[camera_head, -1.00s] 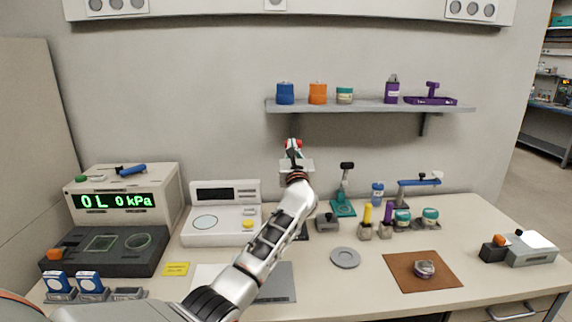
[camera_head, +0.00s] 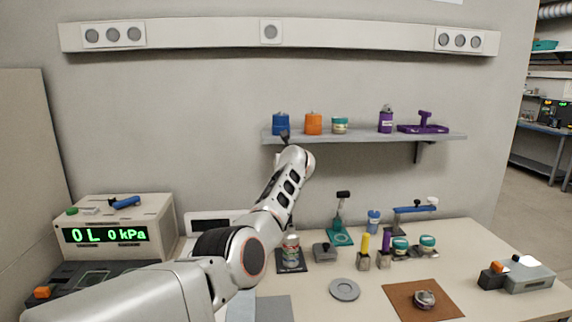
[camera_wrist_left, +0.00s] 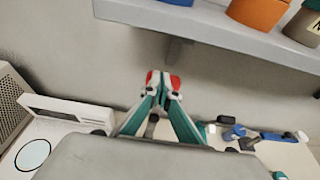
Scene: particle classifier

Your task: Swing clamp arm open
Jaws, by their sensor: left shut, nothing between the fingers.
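I cannot tell for certain which part is the clamp arm. A blue arm on a grey post (camera_head: 415,208) stands at the back right of the bench. It also shows at the right of the left wrist view (camera_wrist_left: 278,136). A blue lever (camera_head: 125,202) lies on top of the pressure display unit (camera_head: 150,220). My left gripper (camera_wrist_left: 162,84) is shut and empty, its red-tipped fingers together in the air below the wall shelf. In the head view my own arm mostly hides it. My right gripper is not in view.
The wall shelf (camera_head: 360,138) holds several jars and a purple holder. A teal stand (camera_head: 341,232), a grey disc (camera_head: 344,289), yellow and purple-handled tools, and a brown mat (camera_head: 405,306) occupy the bench. A can (camera_head: 291,250) stands beside my arm.

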